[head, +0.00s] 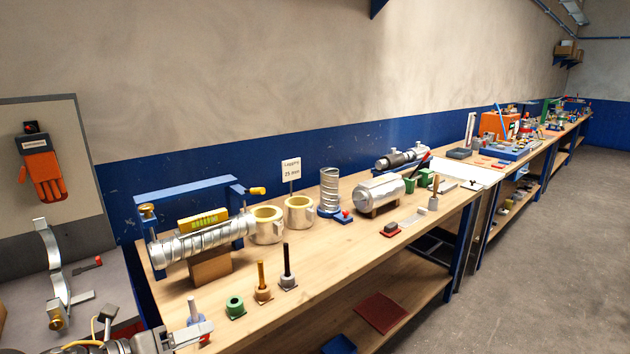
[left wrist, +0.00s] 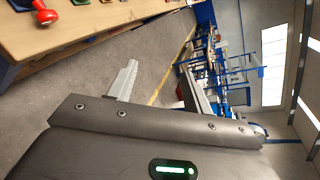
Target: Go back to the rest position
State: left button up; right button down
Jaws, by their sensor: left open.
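My left gripper (head: 192,332) is at the bottom left of the head view, near the front left corner of the workbench (head: 330,262). It is open, and I see nothing held in it. In the left wrist view its two grey fingers (left wrist: 158,88) stand apart, with floor and distant benches beyond. A spiral duct (head: 203,241) lies on a brown block under a blue frame, with a yellow label on top. My right gripper is not in view.
Near the gripper stand a green ring (head: 235,307), an orange-brown peg (head: 262,283) and a dark peg (head: 288,268). Insulation rings (head: 267,225) and a silver cylinder (head: 380,193) stand farther back. A grey side table (head: 85,280) is at the left. The floor (head: 560,225) at right is clear.

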pick_arm(q)
jog(key=s+f+n+t+y, duration=0.1)
jog(key=s+f+n+y, duration=0.15)
jog(key=f+n, duration=0.5)
jog(key=s+f+n+y, duration=0.2)
jog(key=f+n+y, duration=0.25)
jog(key=n, duration=0.55)
jog(key=s+a+f+n+g+y, duration=0.1)
jog(key=s+f+n+g, duration=0.3)
jog(key=s+f+n, duration=0.45)
jog(key=s+a+f+n+g+y, duration=0.1)
jog(key=s+f+n+g, duration=0.4)
jog(key=s, duration=0.6)
notch_tip(320, 180, down, 26)
jog(key=r+n, duration=0.1)
jog(key=s+a+f+g, duration=0.1)
jog(key=s+a+f, duration=0.1)
jog(key=s+f, duration=1.5)
jog(key=shift+s+a+f+g+y, duration=0.3)
jog(key=shift+a+f+g, duration=0.1)
jog(key=shift+f, duration=0.15)
